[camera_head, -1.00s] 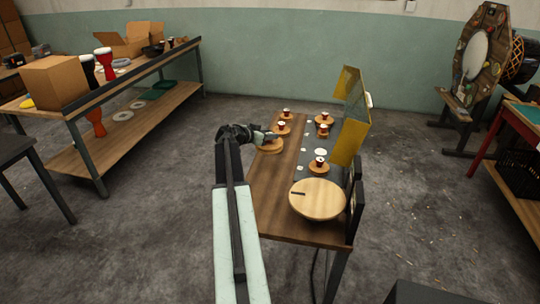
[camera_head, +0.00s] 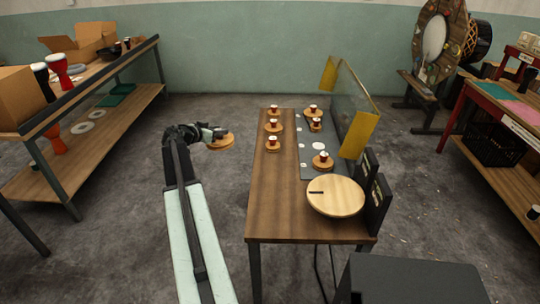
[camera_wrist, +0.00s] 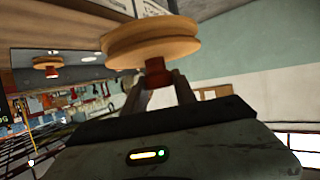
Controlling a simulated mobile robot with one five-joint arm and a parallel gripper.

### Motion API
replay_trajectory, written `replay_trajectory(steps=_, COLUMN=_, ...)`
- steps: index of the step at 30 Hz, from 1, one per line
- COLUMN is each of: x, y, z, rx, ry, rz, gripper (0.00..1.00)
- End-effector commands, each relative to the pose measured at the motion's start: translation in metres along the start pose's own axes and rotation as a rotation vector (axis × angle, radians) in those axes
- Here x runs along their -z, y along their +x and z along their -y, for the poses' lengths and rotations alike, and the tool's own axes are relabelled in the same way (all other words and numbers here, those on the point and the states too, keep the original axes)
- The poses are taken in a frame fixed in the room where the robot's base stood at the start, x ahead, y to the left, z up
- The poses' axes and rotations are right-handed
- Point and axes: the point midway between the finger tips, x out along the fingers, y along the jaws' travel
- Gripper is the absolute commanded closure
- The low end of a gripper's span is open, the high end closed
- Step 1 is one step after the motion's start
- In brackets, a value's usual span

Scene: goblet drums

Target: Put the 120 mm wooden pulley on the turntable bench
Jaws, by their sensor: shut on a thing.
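My gripper (camera_head: 217,133) is shut on a round wooden pulley (camera_head: 221,143) and holds it in the air left of the turntable bench (camera_head: 270,222), clear of its edge. In the wrist view the pulley (camera_wrist: 150,42) shows a grooved rim, and the fingers close on its red grip (camera_wrist: 157,73). A large pale wooden turntable disc (camera_head: 338,200) lies at the near right of the bench. Several smaller wooden discs with red grips stand behind it, among them one at the left edge (camera_head: 272,149) and one near the turntable (camera_head: 322,167). No size label is readable.
A clear panel with yellow edges (camera_head: 354,95) stands along the bench's right side, with dark boxes (camera_head: 377,205) beside the turntable. The bench's near left part is bare. A shelf table (camera_head: 120,80) stands at left, a red-framed table (camera_head: 500,110) at right.

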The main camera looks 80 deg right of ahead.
Motion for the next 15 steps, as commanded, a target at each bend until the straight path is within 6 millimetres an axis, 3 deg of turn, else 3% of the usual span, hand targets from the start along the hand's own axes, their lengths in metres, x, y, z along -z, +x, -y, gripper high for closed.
replay_trajectory(steps=5, x=0.003, y=0.007, z=-0.011, rx=-0.015, ry=0.006, rz=0.0, gripper=1.0)
replay_trajectory(steps=8, x=0.005, y=0.013, z=-0.032, rx=-0.036, ry=0.014, rz=0.0, gripper=1.0)
replay_trajectory(steps=11, x=0.007, y=0.019, z=-0.071, rx=-0.073, ry=0.03, rz=0.0, gripper=1.0)
replay_trajectory(steps=15, x=0.009, y=0.026, z=-0.144, rx=-0.142, ry=0.058, rz=0.0, gripper=1.0)
